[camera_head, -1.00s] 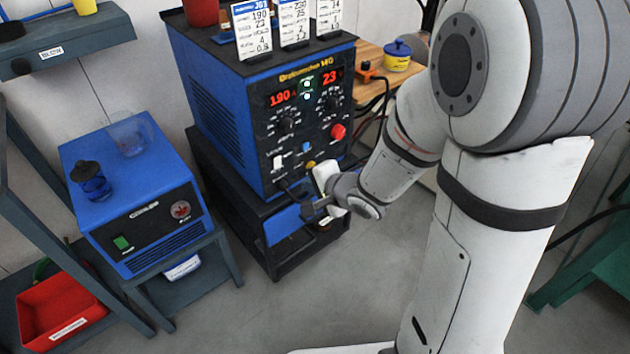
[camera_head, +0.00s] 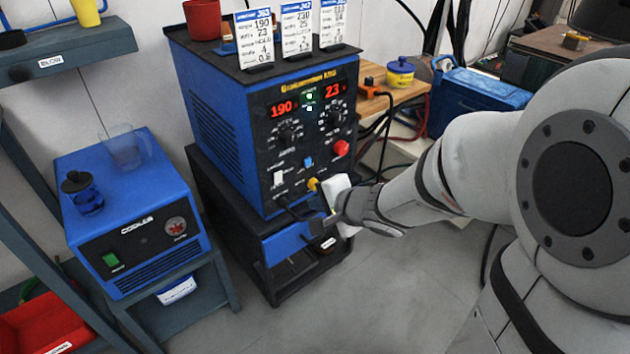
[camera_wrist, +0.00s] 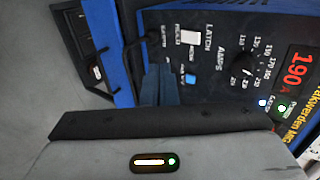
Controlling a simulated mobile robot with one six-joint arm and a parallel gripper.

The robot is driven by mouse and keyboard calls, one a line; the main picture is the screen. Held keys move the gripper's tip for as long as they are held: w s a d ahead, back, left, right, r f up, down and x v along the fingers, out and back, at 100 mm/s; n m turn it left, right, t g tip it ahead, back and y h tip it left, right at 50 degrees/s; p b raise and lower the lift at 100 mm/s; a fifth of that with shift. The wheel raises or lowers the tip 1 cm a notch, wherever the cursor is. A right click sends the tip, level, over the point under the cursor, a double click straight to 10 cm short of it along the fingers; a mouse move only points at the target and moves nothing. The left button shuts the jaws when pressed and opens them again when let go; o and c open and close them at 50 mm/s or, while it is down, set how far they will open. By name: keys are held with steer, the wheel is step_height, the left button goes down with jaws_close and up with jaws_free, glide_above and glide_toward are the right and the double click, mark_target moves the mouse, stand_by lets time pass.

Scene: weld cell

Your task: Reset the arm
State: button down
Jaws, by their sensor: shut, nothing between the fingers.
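My arm reaches in from the right in the head view. My gripper (camera_head: 322,222) is in front of the lower front of the blue and black welder (camera_head: 222,118). Its dark fingers are small and partly hidden by the wrist there. In the wrist view my gripper's fingers (camera_wrist: 160,82) are together, with nothing seen between them. They show in front of the welder panel, near a blue switch (camera_wrist: 190,79) and a white switch (camera_wrist: 189,37). I cannot tell whether they touch the panel. The welder displays read 190 and 23.
A blue cooler (camera_head: 130,215) stands on a low stand at the left, with a small jar (camera_head: 85,196) and a clear cup (camera_head: 122,147) on top. Job cards (camera_head: 297,26) and a red cup (camera_head: 203,20) stand on the welder. A blue toolbox (camera_head: 475,98) is behind right. Some floor is clear.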

steer(key=s+d+r+n+h+p, duration=0.1)
steer(key=d+r+n+h+p, duration=0.1)
steer(key=d+r+h+p, duration=0.35)
steer(key=s+d+r+n+h+p, duration=0.1)
steer(key=d+r+n+h+p, duration=0.1)
steer(key=d+r+p, duration=0.6)
steer(key=s+a+r+n+g+p, duration=0.1)
steer(key=s+r+n+g+p, duration=0.2)
steer(key=s+r+p, duration=0.4)
steer(key=s+a+r+n+g+y+p, duration=0.1)
steer(key=s+r+n+g+p, duration=0.2)
steer(key=s+r+p, duration=0.3)
step_height(320, 180, up, 4)
steer(key=shift+s+a+r+n+g+p, duration=0.2)
steer(key=shift+s+a+n+g+p, duration=0.1)
steer(key=shift+s+n+p, duration=0.25)
steer(key=shift+s, duration=0.1)
